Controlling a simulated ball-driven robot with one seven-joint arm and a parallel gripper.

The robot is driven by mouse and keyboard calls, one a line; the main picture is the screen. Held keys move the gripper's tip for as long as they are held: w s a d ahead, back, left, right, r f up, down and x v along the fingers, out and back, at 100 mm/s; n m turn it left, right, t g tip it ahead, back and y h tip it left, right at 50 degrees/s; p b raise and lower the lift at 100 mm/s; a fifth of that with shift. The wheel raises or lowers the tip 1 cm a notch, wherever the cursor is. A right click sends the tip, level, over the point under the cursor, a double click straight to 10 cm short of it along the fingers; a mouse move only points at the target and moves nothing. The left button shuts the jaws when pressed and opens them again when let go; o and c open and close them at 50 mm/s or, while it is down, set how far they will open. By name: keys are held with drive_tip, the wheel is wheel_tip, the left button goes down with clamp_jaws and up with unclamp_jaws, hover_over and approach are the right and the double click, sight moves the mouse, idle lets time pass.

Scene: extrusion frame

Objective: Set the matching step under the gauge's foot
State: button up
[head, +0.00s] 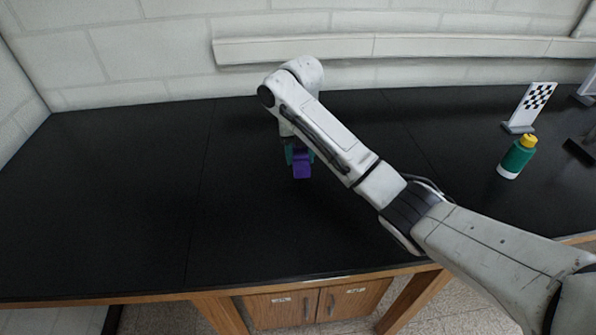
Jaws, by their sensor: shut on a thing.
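My gripper (300,157) hangs down over the middle of the black bench, below the bent white arm. It is shut on a purple block (303,170). Teal parts show on both sides of the purple block; I cannot tell whether they are fingers or part of another thing. I cannot tell whether the purple block touches the bench or is a step. No gauge or gauge foot can be made out for sure. A dark thing (580,151) is cut off at the right edge, too little shown to name.
A green bottle (517,157) with a yellow cap stands at the right. Behind it stands a white plate with a checkered pattern (530,106). A grey thing (587,88) is cut off at the right edge. The bench's left half (120,200) is clear. A wall stands behind.

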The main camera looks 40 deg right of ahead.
sight(298, 163)
drive_tip(key=shift+w+f, duration=0.4)
drive_tip(key=shift+w+d+f+p, duration=0.1)
drive_tip(key=shift+f+p, duration=0.25)
drive_tip(key=shift+f, duration=1.3)
drive_tip(key=shift+f, duration=0.2)
drive_tip(key=o, duration=1.1)
drive_tip(key=shift+r, duration=0.15)
